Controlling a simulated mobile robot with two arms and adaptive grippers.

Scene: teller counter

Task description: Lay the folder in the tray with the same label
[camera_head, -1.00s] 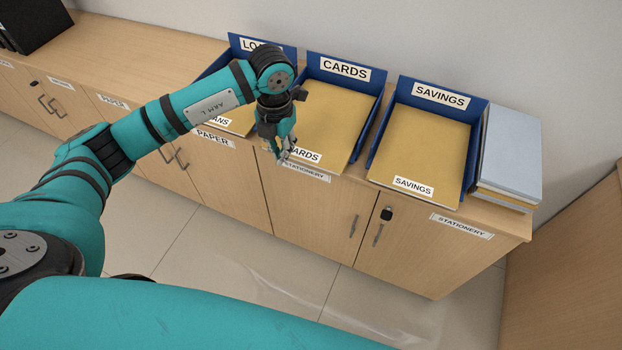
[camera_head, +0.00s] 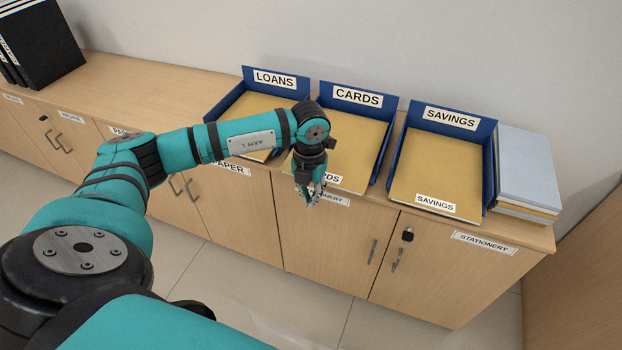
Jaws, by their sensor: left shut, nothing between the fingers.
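Three blue trays stand in a row on the wooden counter: LOANS (camera_head: 302,82), CARDS (camera_head: 382,101) and SAVINGS (camera_head: 487,130). A yellow folder lies in each one. The SAVINGS folder (camera_head: 440,170) shows its matching label. The CARDS folder (camera_head: 352,148) has its front label partly covered by my left gripper. My arm crosses in front of the LOANS folder (camera_head: 258,107), and its label is hidden. My left gripper (camera_head: 309,202) is shut and empty, pointing down just in front of the CARDS tray's front left corner. My right gripper is not in view.
A stack of grey-blue and yellow folders or papers (camera_head: 528,165) stands right of the SAVINGS tray. Black binders (camera_head: 42,45) stand at the far left. The counter top (camera_head: 145,82) between binders and trays is clear. Cabinet doors with handles lie below.

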